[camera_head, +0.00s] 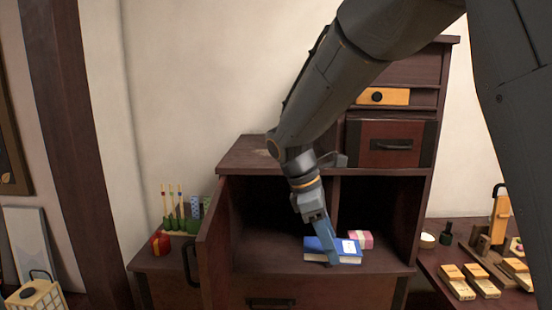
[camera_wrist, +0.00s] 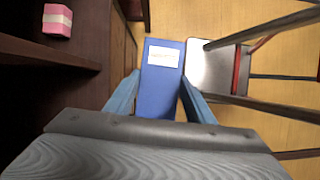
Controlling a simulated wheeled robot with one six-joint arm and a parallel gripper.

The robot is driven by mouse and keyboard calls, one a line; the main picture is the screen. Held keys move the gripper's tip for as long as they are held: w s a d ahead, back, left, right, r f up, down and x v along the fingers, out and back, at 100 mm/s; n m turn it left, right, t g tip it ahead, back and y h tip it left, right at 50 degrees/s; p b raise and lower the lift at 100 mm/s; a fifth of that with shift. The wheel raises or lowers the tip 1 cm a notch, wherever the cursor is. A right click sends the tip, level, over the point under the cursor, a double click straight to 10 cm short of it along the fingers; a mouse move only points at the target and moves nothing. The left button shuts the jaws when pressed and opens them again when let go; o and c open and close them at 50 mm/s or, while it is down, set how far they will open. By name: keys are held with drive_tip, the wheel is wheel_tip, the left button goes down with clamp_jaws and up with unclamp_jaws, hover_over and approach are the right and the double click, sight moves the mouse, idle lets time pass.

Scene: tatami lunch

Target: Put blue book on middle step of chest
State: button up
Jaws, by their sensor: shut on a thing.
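The blue book (camera_head: 325,250) has a white label on its cover. My gripper (camera_head: 328,240) is shut on it, and in the wrist view the book (camera_wrist: 158,100) lies between the two blue fingers, with floor beyond it. It is held in front of the chest's open lower compartment, apart from the shelf edge. The dark wooden step chest (camera_head: 418,217) rises in steps from left to right. Its middle step (camera_head: 247,157) has a top surface above the open compartment, left of the tall drawer section. My arm hides part of that top's right side.
A pink box (camera_head: 360,239) sits in the open compartment and also shows in the wrist view (camera_wrist: 57,20). An open door (camera_head: 213,243) juts forward at the left. Toys (camera_head: 180,220) stand on the low left step. A side table (camera_head: 440,268) with wooden blocks is right.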

drive_tip(key=a+r+n+t+y, duration=0.1)
drive_tip(key=a+r+n, duration=0.4)
drive_tip(key=r, duration=0.3)
drive_tip(key=a+r+n+t+y, duration=0.2)
drive_tip(key=a+r+n, duration=0.2)
drive_tip(key=r+n, duration=0.3)
drive_tip(key=s+a+r+n+t+y, duration=0.1)
drive_tip(key=a+r+n, duration=0.4)
drive_tip(key=r, duration=0.6)
drive_tip(key=shift+a+r+n+t+y, duration=0.25)
drive_tip(key=shift+a+n+t+y, duration=0.15)
drive_tip(key=shift+n, duration=0.7)
drive_tip(key=shift+w, duration=0.1)
